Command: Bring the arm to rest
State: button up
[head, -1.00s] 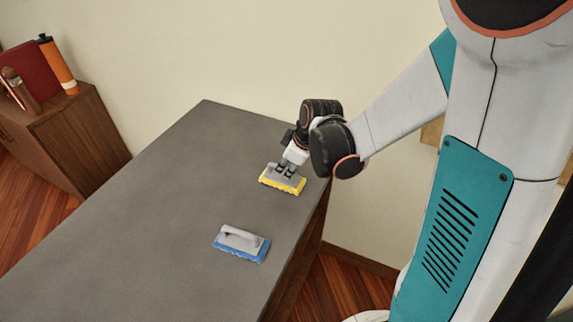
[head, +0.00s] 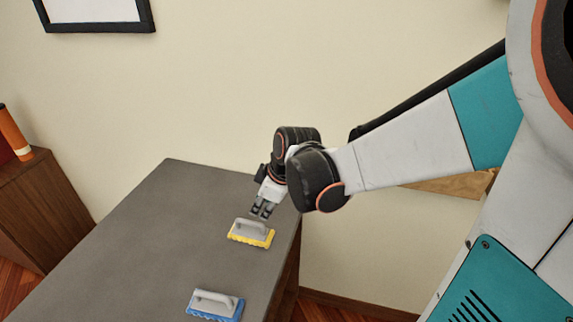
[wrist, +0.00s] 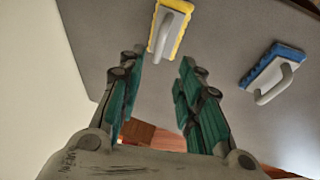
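My gripper (head: 262,209) is above the far right part of the grey table, just behind a yellow-edged brush with a grey handle (head: 251,234). In the wrist view my gripper (wrist: 160,62) has its two green-padded fingers apart with nothing between them. The yellow brush (wrist: 170,28) lies beyond the fingertips there, apart from them. A blue-edged brush with a grey handle (head: 215,304) lies nearer on the table, and it also shows at the right of the wrist view (wrist: 272,74).
The grey table top (head: 150,240) is clear left of the brushes. A wooden cabinet (head: 35,205) with an orange bottle (head: 14,133) stands at the left. A wall lies behind the table, with a dark-framed picture (head: 97,27) above.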

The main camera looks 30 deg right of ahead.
jog(key=shift+s+a, duration=0.1)
jog(key=shift+s, duration=0.1)
jog(key=s+a+r+m+t+h+b, duration=0.1)
jog(key=s+m+b, duration=0.5)
jog(key=s, duration=0.8)
jog(key=shift+a+r+m+t+h+b, duration=0.35)
jog(key=shift+a+r+m+t, duration=0.4)
jog(key=shift+m, duration=0.85)
jog(key=shift+w+d, duration=0.1)
